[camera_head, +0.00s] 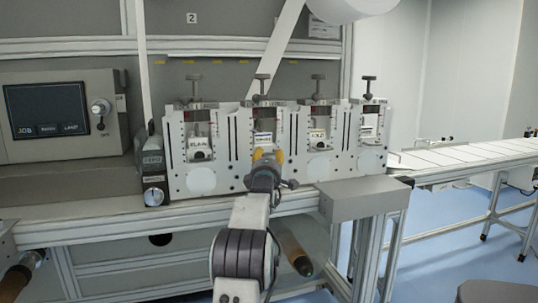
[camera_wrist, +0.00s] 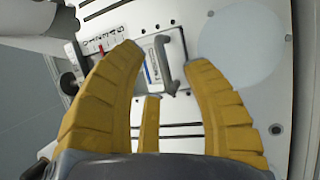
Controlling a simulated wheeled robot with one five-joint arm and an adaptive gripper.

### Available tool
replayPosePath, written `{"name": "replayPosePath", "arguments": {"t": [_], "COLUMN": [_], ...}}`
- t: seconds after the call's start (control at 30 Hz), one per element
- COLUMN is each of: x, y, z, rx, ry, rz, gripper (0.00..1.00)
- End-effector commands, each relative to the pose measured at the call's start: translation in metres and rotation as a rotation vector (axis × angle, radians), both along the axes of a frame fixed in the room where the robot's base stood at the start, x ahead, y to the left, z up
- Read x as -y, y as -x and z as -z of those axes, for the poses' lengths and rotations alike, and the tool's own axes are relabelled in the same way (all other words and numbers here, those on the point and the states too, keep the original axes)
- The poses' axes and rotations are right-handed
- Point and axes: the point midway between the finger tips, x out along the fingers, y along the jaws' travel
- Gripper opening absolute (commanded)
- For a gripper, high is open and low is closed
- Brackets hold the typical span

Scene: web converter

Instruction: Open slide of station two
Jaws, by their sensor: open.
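A row of white stations stands on the bench front, each with a dark knob on top. My gripper (camera_head: 267,156) is in front of the second station from the left (camera_head: 264,120) and hides its lower part. In the wrist view, my gripper's yellow fingers (camera_wrist: 162,56) are spread open. Between and beyond them lies the station's white slide (camera_wrist: 142,64) with a dark bar handle (camera_wrist: 179,58) and a small label. The handle shows nearer the right finger. I cannot tell whether a finger touches it. A numbered scale with a red mark (camera_wrist: 100,45) lies beside the slide.
A control box with a screen (camera_head: 49,109) stands at left. Neighbouring stations (camera_head: 199,145) (camera_head: 318,135) sit close on both sides. A white web strip (camera_head: 279,48) runs down behind the row. A metal box (camera_head: 365,196) juts out at lower right, near a conveyor (camera_head: 470,153).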

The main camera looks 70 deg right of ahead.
Motion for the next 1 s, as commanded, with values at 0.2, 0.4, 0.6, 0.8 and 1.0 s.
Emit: {"name": "replayPosePath", "arguments": {"t": [0.2,0.4,0.6,0.8,1.0], "x": [0.015,0.023,0.027,0.027,0.027], "y": [-0.004,-0.006,-0.007,-0.007,-0.007], "z": [-0.004,-0.005,-0.005,-0.005,-0.005], "rx": [0.000,0.000,0.000,0.000,0.000], "ry": [0.000,0.000,-0.001,-0.001,0.000], "rz": [0.000,0.000,0.000,0.000,0.000], "gripper": [0.43,0.43,0.43,0.43,0.41]}}
